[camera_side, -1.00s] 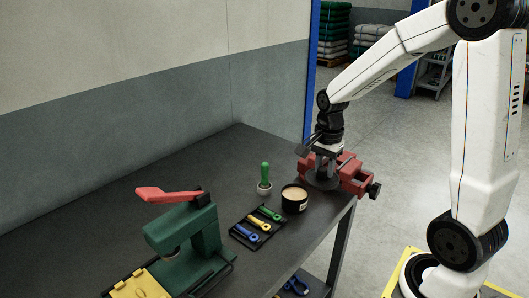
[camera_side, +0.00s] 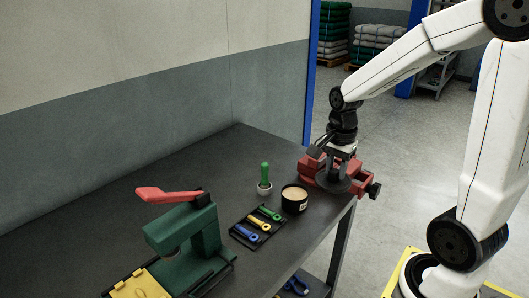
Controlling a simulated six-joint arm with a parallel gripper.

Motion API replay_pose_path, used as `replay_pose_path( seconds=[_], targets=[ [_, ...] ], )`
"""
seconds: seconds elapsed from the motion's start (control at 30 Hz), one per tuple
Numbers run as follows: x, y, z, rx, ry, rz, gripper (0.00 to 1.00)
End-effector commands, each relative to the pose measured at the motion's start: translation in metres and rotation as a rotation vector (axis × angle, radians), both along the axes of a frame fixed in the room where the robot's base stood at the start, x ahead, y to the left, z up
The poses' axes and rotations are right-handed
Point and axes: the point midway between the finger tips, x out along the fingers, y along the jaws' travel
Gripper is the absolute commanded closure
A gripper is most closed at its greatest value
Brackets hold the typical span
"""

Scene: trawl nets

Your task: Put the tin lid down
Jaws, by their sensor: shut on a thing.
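My gripper (camera_side: 337,168) is shut on the tin lid (camera_side: 334,184), a dark round disc. Whether the lid touches the table or the vise cannot be told from this view. The open tin (camera_side: 295,205) is a black round can with tan contents and a pale label. It stands on the table to the left of the lid, with a gap between them.
The red vise (camera_side: 309,166) is close behind the lid. A green-handled tool in a small pot (camera_side: 264,188), a black tray (camera_side: 241,239) of coloured tools and a green press (camera_side: 188,236) with a red lever stand to the left. The dark table (camera_side: 230,160) is clear at the back.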

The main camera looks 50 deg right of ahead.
Motion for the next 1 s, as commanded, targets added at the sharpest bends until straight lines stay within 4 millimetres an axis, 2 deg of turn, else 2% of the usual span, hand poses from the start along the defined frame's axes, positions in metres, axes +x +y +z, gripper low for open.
replay_pose_path(
  seconds=[0.27, 0.47, 0.67, 1.0],
  targets=[
    [0.003, 0.001, -0.001, 0.0, 0.0, 0.001, 1.0],
    [0.02, 0.008, -0.004, 0.001, 0.002, 0.003, 1.0],
    [0.056, 0.025, -0.011, 0.0, 0.001, 0.006, 1.0],
    [0.121, 0.074, -0.033, 0.0, 0.001, 0.006, 1.0]
  ],
)
